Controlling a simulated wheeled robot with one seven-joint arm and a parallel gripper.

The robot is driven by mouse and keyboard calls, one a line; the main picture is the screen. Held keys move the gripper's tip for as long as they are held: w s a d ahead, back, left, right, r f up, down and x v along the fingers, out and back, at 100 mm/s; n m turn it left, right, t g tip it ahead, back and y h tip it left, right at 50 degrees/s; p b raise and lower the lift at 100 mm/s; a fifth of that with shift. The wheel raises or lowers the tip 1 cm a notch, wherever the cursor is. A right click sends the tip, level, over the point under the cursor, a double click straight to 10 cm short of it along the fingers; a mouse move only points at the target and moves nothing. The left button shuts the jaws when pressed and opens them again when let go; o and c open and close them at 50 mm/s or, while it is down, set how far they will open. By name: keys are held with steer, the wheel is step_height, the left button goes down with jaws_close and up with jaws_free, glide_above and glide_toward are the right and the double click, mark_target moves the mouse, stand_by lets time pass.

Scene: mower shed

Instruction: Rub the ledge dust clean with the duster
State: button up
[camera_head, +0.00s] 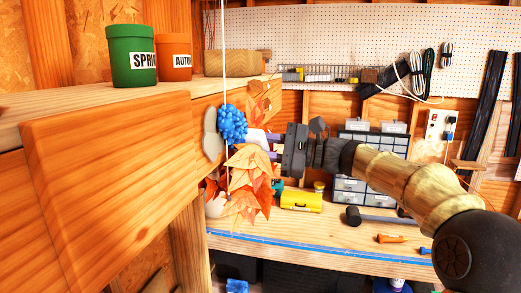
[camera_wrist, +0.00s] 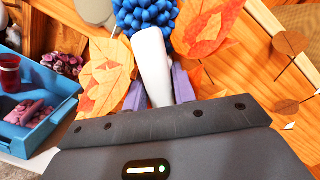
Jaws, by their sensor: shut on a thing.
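The duster has a fluffy blue head (camera_head: 232,124) and a white handle, which shows in the wrist view (camera_wrist: 152,62). My gripper (camera_head: 268,146) is shut on the white handle, with a purple finger on each side of it. The blue head points away from the gripper and also shows at the top of the wrist view (camera_wrist: 146,14). In the head view it is beside the wooden ledge (camera_head: 95,105), a little below its top and apart from the pots. I cannot make out dust on the ledge from here.
A green pot (camera_head: 131,55) and an orange pot (camera_head: 173,57) stand on the ledge. Orange leaves (camera_head: 247,170) hang close around the gripper. A thin white cord (camera_head: 224,60) hangs by the blue head.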

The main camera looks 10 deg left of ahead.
mark_target(246, 152)
steer(key=shift+s+a+f+b, duration=0.1)
steer(key=shift+s+b, duration=0.6)
steer(key=shift+s, duration=0.35)
steer(key=shift+s, duration=0.1)
steer(key=shift+s+b, duration=0.85)
steer(key=shift+b, duration=0.15)
steer(key=shift+s+a+b, duration=0.1)
steer(key=shift+s+b, duration=0.4)
steer(key=shift+s, duration=0.3)
